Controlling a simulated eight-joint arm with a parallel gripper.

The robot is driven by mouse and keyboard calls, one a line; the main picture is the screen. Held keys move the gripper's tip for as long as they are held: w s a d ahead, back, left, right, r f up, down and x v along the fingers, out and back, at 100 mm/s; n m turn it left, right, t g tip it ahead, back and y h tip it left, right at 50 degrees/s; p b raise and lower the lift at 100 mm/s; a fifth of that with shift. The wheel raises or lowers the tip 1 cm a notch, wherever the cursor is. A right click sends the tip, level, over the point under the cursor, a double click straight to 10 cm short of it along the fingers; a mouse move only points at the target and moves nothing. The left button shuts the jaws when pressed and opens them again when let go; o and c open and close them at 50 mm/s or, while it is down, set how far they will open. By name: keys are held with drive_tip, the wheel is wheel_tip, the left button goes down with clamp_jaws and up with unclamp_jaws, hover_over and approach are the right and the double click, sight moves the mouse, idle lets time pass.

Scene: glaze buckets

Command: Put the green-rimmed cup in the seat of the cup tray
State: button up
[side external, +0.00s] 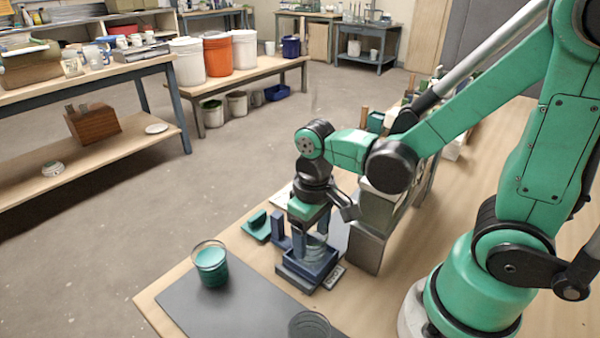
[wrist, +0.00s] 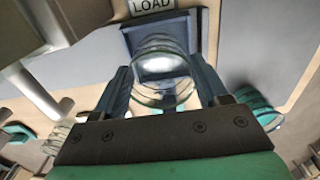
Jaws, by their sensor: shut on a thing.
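My gripper (side external: 311,238) points down over the blue cup tray (side external: 299,280), its two blue fingers closed on the sides of a clear cup (side external: 318,250). In the wrist view the clear cup (wrist: 161,85) sits between the fingertips (wrist: 160,88), with the blue tray (wrist: 184,22) beyond it. The cup's rim looks faintly greenish, but its colour is hard to tell. The cup is upright over or within the tray walls; whether its base touches the seat is hidden. The tray lies by a "LOAD" label (wrist: 152,5).
A cup of green glaze (side external: 211,266) stands on the dark mat (side external: 225,305) to the left. Another clear cup (side external: 309,326) stands at the front. A green object (side external: 256,225) and a blue upright block (side external: 279,230) are left of the tray; a grey metal box (side external: 368,245) is close on its right.

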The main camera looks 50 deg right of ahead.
drive_tip(key=shift+f, duration=0.3)
idle(0.4)
drive_tip(key=o, duration=0.9)
drive_tip(key=shift+o, duration=0.2)
wheel_tip(320, 180, up, 7)
drive_tip(key=shift+w+d+r+t, duration=0.25)
drive_tip(key=shift+w+r+t, duration=0.2)
drive_tip(key=shift+t, duration=0.75)
drive_tip(key=shift+w+d+r+t, duration=0.25)
drive_tip(key=shift+w+r+t, duration=0.2)
drive_tip(key=shift+t, duration=0.75)
drive_tip(key=shift+w+d+r+t, duration=0.25)
drive_tip(key=shift+w+r+t, duration=0.15)
drive_tip(key=shift+t, duration=0.8)
